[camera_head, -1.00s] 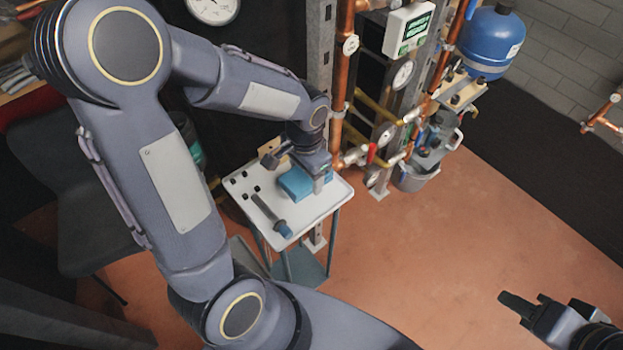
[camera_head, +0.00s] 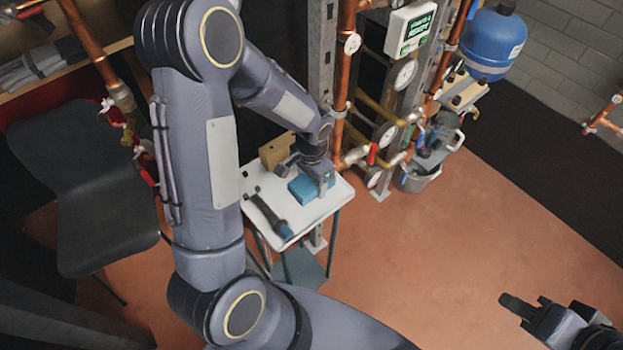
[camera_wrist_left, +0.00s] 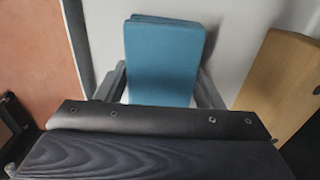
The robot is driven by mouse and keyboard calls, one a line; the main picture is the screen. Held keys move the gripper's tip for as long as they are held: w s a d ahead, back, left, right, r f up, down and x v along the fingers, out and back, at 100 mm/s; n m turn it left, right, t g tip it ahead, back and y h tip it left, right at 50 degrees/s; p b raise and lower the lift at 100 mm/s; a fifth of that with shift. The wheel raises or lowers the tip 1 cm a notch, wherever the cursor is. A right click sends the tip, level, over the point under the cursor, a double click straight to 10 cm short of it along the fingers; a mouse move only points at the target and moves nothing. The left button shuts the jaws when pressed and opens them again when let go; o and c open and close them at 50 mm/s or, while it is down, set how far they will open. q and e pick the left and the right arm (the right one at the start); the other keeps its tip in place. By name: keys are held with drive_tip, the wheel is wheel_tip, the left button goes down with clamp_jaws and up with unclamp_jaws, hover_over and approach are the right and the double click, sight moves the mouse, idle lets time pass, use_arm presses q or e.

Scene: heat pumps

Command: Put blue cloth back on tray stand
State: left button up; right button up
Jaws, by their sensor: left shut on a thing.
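The blue cloth (camera_head: 304,189) is a folded block over the white top of the tray stand (camera_head: 312,212). In the left wrist view the blue cloth (camera_wrist_left: 163,58) lies between the fingers of my left gripper (camera_wrist_left: 160,95), with the white tray surface (camera_wrist_left: 235,35) around it. My left gripper (camera_head: 325,183) is shut on the cloth at its right end in the head view. I cannot tell whether the cloth's underside touches the tray. My right gripper (camera_head: 522,306) is far off at the lower right, empty, over the floor; its finger gap is unclear.
A dark-handled tool (camera_head: 270,217) lies on the tray's front left. A wooden block (camera_head: 277,150) stands at the tray's back; it also shows in the wrist view (camera_wrist_left: 280,85). Copper pipes (camera_head: 342,80) rise right behind the stand. A dark chair (camera_head: 85,190) is left. Floor to the right is clear.

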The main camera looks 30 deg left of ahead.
use_arm(q)
drive_tip(key=o, duration=0.4)
drive_tip(key=shift+f, duration=0.2)
drive_tip(key=o, duration=0.5)
drive_tip(key=shift+r, duration=0.1)
drive_tip(key=shift+r, duration=0.25)
wheel_tip(320, 180, up, 12)
drive_tip(key=p, duration=0.1)
drive_tip(key=s+d+r+n+t+h, duration=0.1)
drive_tip(key=s+r+n+t, duration=0.1)
drive_tip(key=s, duration=0.3)
drive_tip(key=s+d+r+n+t+h, duration=0.1)
drive_tip(key=s+r+n, duration=0.1)
drive_tip(key=s, duration=0.4)
drive_tip(key=s+d+r+n+t+h, duration=0.1)
drive_tip(key=s+r+n+t, duration=0.1)
drive_tip(key=s+r, duration=0.2)
drive_tip(key=shift+s+r+t+h, duration=0.2)
drive_tip(key=shift+s+t+h, duration=0.15)
drive_tip(key=shift+s, duration=0.9)
